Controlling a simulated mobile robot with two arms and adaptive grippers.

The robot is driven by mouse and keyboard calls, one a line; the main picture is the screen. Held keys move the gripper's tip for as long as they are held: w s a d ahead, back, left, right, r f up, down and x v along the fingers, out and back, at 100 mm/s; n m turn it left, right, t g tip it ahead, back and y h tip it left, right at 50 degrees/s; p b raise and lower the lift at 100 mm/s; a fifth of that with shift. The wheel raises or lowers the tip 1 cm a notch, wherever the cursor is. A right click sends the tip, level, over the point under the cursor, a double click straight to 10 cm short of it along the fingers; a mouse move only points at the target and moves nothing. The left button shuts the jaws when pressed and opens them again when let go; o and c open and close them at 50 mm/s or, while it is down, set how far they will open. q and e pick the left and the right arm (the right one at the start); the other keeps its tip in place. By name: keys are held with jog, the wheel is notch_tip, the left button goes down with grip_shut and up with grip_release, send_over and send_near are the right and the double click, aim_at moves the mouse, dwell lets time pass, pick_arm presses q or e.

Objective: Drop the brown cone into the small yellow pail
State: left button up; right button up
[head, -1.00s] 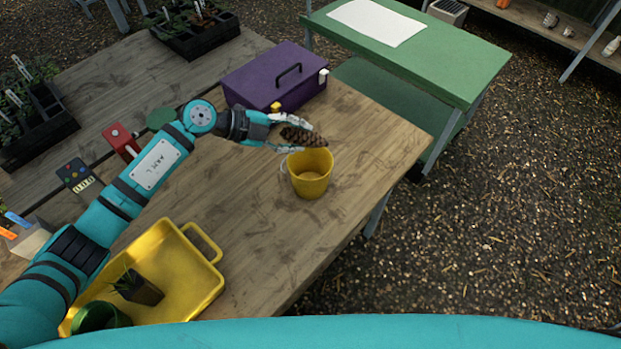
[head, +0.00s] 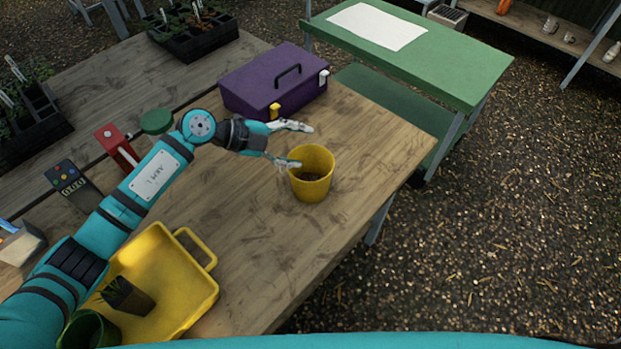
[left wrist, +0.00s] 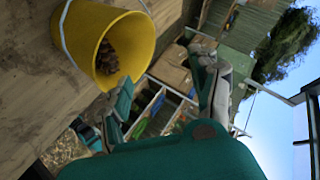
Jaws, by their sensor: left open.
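The small yellow pail (head: 312,187) stands upright on the wooden table, right of my left gripper. The brown cone (head: 311,175) lies down inside the pail; only its dark top shows past the rim in the head view. In the left wrist view the pail (left wrist: 135,45) is at upper left, with the cone (left wrist: 107,58) inside it. My left gripper (head: 303,145) is open and empty, its fingers apart beside and just above the pail's left rim. My right gripper is not in view.
A purple toolbox (head: 250,85) stands behind the gripper. A yellow tray (head: 205,295) with a small potted plant (head: 128,297) lies at the front left. A green table (head: 460,75) stands beyond the right edge. Wood in front of the pail is clear.

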pick_arm(q)
jog(key=v, duration=1.2)
jog(key=shift+f, duration=0.15)
